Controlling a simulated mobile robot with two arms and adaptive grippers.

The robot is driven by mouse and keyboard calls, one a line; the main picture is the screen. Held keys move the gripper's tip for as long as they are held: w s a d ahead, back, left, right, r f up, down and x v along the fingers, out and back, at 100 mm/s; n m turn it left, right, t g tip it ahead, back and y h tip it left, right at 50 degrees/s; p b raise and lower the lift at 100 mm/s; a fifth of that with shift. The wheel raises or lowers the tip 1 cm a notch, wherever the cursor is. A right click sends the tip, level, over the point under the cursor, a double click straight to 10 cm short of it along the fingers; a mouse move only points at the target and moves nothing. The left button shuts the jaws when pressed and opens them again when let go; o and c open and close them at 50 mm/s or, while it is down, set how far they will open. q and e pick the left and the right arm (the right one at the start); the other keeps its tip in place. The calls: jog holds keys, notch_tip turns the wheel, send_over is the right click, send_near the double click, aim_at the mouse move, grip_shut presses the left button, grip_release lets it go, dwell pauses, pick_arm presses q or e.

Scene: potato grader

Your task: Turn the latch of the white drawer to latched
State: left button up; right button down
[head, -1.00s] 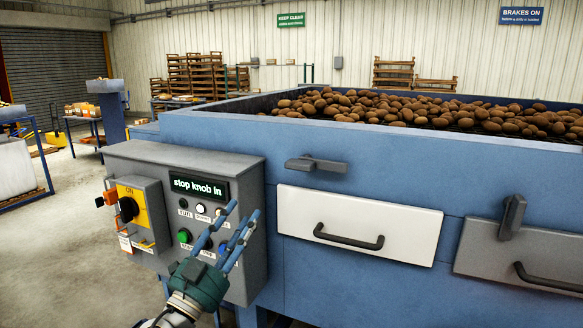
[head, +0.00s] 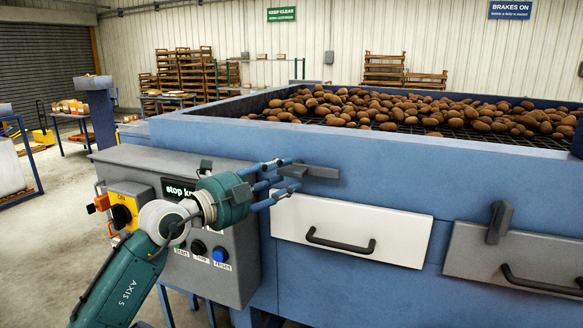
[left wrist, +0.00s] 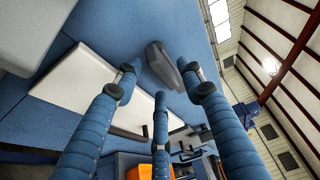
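The white drawer (head: 390,234) is closed in the blue machine's side, with a dark bar handle. Its grey latch (head: 320,172) sits just above it, with the bar lying about level. My left gripper (head: 288,176) is at the latch's left end, fingers pointing right and spread. In the left wrist view, the latch (left wrist: 158,62) lies ahead between the spread fingers (left wrist: 160,80); I cannot tell whether any finger touches it. The white drawer (left wrist: 82,88) shows behind the fingers there. My right gripper is in neither view.
A grey drawer (head: 465,250) to the right has its own latch (head: 499,222) standing upright. The control box (head: 235,260) with buttons and a yellow switch is behind and below my left arm. Potatoes (head: 400,108) fill the machine's top. Open floor lies to the left.

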aim_at(287, 176)
pick_arm(q)
jog(key=shift+p+x, duration=0.35)
jog(key=shift+x, duration=1.3)
